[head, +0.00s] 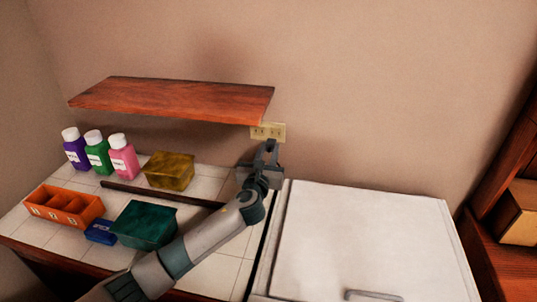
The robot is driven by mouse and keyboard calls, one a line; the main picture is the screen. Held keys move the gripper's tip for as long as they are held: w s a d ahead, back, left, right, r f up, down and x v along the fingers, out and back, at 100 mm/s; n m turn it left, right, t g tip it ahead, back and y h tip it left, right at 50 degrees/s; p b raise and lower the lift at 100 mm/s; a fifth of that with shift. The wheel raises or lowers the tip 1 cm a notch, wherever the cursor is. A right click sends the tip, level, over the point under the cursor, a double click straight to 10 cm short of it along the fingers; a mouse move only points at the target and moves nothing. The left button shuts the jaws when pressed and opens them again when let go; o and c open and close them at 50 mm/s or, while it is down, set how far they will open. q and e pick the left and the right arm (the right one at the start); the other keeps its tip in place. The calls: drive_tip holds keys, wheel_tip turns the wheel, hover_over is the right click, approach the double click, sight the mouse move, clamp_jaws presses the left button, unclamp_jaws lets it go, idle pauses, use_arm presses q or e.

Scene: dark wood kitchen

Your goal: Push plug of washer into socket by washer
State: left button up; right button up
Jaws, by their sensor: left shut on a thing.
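The socket (268,131) is a pale beige wall plate under the right end of the wooden shelf, behind the counter. The washer (360,235) is a white box with a flat top to the right of the counter. My left gripper (267,146) reaches up to the wall just below and in front of the socket. Its fingers are shut on the plug, which is small, dark and mostly hidden by them. I cannot tell whether the plug touches the socket. My right gripper is not in view.
A wooden shelf (175,99) juts out above the counter. Purple, green and pink bottles (123,160), a yellow box (169,170), a teal box (144,225), a small blue box (101,231) and an orange tray (50,212) stand on the tiled counter. The washer top is clear.

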sight(272, 142)
use_arm(q)
drive_tip(key=shift+w+d+f+b, duration=0.1)
drive_tip(key=shift+w+d+b, duration=0.1)
drive_tip(key=shift+w+b, duration=0.5)
drive_tip(key=shift+w+d+f+b, duration=0.15)
drive_tip(key=shift+w+b, duration=0.35)
drive_tip(key=shift+w, duration=0.4)
drive_tip(key=shift+w+d+r+b, duration=0.2)
drive_tip(key=shift+w+b, duration=0.25)
drive_tip(key=shift+w, duration=0.3)
drive_tip(key=shift+p, duration=0.8)
idle(0.8)
drive_tip(key=shift+w, duration=0.5)
idle(0.5)
drive_tip(key=o, duration=1.1)
drive_tip(key=shift+c, duration=0.2)
